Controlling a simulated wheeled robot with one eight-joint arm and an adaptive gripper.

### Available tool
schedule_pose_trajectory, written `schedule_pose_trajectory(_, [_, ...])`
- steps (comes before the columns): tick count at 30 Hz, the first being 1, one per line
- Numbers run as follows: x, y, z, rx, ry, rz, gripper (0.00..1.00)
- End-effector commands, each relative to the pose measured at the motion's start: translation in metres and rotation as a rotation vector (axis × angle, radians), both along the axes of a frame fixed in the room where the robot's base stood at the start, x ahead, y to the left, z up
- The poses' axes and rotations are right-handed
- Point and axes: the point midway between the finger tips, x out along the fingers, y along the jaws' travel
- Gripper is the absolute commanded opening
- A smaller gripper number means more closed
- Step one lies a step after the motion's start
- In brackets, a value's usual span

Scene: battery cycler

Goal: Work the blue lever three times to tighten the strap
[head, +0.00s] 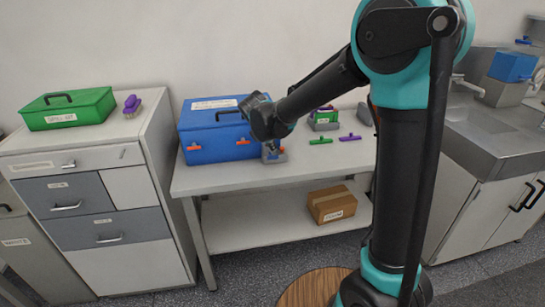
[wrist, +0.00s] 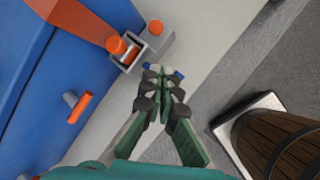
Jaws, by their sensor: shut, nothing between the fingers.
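The blue lever (wrist: 147,66) shows in the wrist view only as small blue bits on either side of my fingertips; the fingers hide the rest. My gripper (wrist: 163,72) is shut and empty, its tips over or against the lever; I cannot tell if they touch. The grey ratchet (wrist: 129,58) with an orange roll sits just beyond the tips. The orange strap (wrist: 78,18) runs from it across the blue box (wrist: 32,75). In the head view the blue box (head: 212,143) stands on the table, and the grey ratchet (head: 274,156) is partly hidden under my gripper.
Green and purple clamps (head: 321,141) lie on the table (head: 225,181) to the right. A cardboard box (head: 331,205) is on the lower shelf. A green box (head: 68,108) and purple brush (head: 132,103) stand on the left cabinet. A wooden barrel (wrist: 275,142) is on the floor in front.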

Motion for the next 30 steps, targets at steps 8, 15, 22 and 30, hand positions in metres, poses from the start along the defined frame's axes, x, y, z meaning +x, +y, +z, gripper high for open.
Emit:
schedule_pose_trajectory(8, [0.004, 0.001, 0.016, 0.0, 0.0, 0.0, 0.0])
schedule_pose_trajectory(15, [0.009, 0.003, 0.036, 0.0, 0.0, 0.0, 0.0])
schedule_pose_trajectory(22, [0.012, 0.004, 0.048, 0.0, 0.0, 0.0, 0.0])
schedule_pose_trajectory(30, [0.012, 0.004, 0.048, 0.0, 0.0, 0.0, 0.0])
